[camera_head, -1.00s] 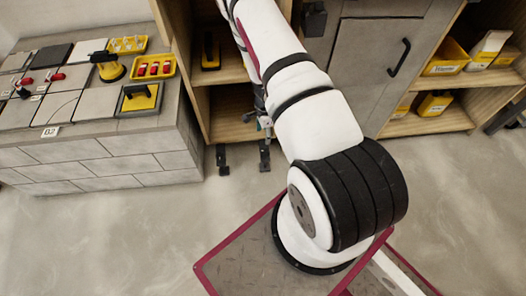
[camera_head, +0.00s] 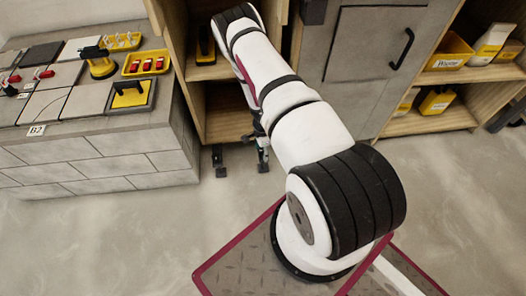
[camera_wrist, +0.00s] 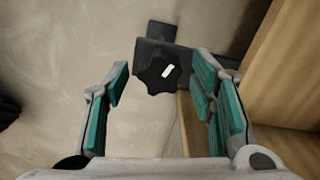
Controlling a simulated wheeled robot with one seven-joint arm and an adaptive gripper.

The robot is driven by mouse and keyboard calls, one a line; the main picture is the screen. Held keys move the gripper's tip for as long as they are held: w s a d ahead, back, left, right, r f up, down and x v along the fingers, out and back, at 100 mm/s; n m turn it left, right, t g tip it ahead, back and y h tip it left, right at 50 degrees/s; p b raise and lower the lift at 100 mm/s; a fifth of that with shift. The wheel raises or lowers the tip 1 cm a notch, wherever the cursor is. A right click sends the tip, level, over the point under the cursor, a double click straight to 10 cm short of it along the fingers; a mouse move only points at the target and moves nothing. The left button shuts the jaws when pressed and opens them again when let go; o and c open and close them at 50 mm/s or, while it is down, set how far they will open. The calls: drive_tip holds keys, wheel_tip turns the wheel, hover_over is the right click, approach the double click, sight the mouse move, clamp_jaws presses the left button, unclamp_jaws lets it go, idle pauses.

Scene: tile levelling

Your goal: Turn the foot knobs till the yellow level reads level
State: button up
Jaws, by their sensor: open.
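A black star-shaped foot knob (camera_wrist: 152,77) with a white mark on its face shows in the wrist view, in front of a dark foot plate (camera_wrist: 161,31). My gripper (camera_wrist: 163,82) is open, one teal-padded finger on each side of the knob, with visible gaps. In the head view my gripper (camera_head: 260,138) is low by the cupboard front, partly hidden by my arm. Two dark feet stand on the floor there, one to the left (camera_head: 219,161) and one below my gripper (camera_head: 263,159). I cannot pick out the yellow level's reading.
A wooden cupboard edge (camera_wrist: 272,75) stands close to the right finger in the wrist view. A grey tiled bench (camera_head: 95,165) with tiles and yellow trays (camera_head: 146,63) stands at left. Shelves with yellow boxes (camera_head: 443,52) are at right. Open floor (camera_head: 120,240) lies in front.

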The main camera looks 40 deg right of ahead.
drive_tip(key=shift+c, duration=0.6)
drive_tip(key=c, duration=1)
drive_tip(key=shift+m+b, duration=0.35)
drive_tip(key=shift+m, duration=0.55)
drive_tip(key=o, duration=1.1)
drive_tip(key=shift+r, duration=0.1)
wheel_tip(320, 180, up, 12)
drive_tip(key=shift+f, duration=0.1)
drive_tip(key=shift+w, duration=0.1)
